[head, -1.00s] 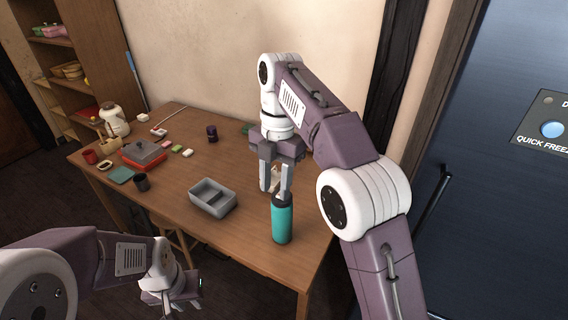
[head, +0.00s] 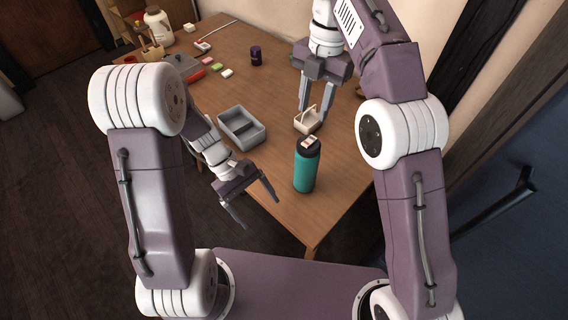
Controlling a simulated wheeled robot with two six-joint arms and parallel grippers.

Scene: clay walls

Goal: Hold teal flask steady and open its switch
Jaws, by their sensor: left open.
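The teal flask (head: 305,172) stands upright near the table's right front edge in the head view. Its dark lid carries a small pale switch (head: 310,142); whether the switch is open or shut is too small to tell. My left gripper (head: 259,212) is open and empty at the table's front edge, left of the flask and apart from it, its fingers pointing toward the lower right. My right gripper (head: 316,112) points down behind the flask, its fingers spread and apart from the flask.
A small cream box (head: 312,118) with a raised part sits below my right gripper. A grey divided tray (head: 258,134) lies left of the flask. A dark purple jar (head: 256,56) and several small items stand farther back. The dark blue freezer (head: 530,230) is at the right.

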